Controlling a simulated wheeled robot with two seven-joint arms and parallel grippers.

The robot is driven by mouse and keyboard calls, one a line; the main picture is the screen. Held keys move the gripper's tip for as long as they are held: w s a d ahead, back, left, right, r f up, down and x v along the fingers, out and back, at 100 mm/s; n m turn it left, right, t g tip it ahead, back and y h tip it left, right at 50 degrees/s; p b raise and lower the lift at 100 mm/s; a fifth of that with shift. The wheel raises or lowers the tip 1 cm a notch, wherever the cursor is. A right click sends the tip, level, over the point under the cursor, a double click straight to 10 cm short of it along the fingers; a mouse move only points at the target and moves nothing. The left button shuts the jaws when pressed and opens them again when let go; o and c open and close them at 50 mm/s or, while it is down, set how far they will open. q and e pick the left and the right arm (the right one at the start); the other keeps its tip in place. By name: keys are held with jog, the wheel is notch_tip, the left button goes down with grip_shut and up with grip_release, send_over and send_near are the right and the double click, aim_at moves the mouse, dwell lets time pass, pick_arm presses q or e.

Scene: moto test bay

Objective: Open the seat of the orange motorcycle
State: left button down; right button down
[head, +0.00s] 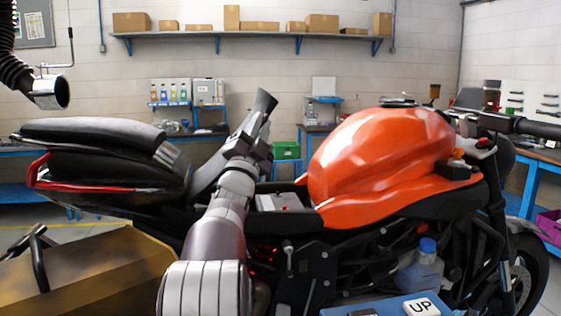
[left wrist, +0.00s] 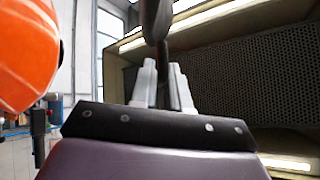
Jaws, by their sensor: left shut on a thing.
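The orange motorcycle (head: 375,155) stands side-on in the head view, its tank to the right and its tail to the left. Its dark seat (head: 264,102) is tilted steeply up, seen almost edge-on, with its upper end above my left gripper (head: 251,138). An open bay with a grey box (head: 284,201) shows between the seat and the tank. In the left wrist view, my left gripper's two fingers (left wrist: 163,85) are shut on the dark seat edge (left wrist: 157,25). My left forearm hides part of the seat and the bay. My right gripper is not in view.
The black tail hump (head: 95,135) is left of the seat. A brown box-like object (head: 85,275) is at lower left, and a blue surface with an UP block (head: 421,307) at the bottom. A hose nozzle (head: 50,92) hangs upper left. Air above the bay is clear.

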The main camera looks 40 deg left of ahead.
pick_arm(q)
jog(key=s+a+r+n+g+y+b, duration=0.2)
jog(key=s+a+r+n+g+y, duration=0.3)
jog(key=n, duration=0.7)
jog(key=shift+s+a+r+n+g+y, duration=0.35)
jog(key=shift+s+a+y, duration=0.85)
jog(key=shift+s+y, duration=1.25)
jog(key=shift+w+y, duration=0.35)
jog(key=shift+f, duration=0.1)
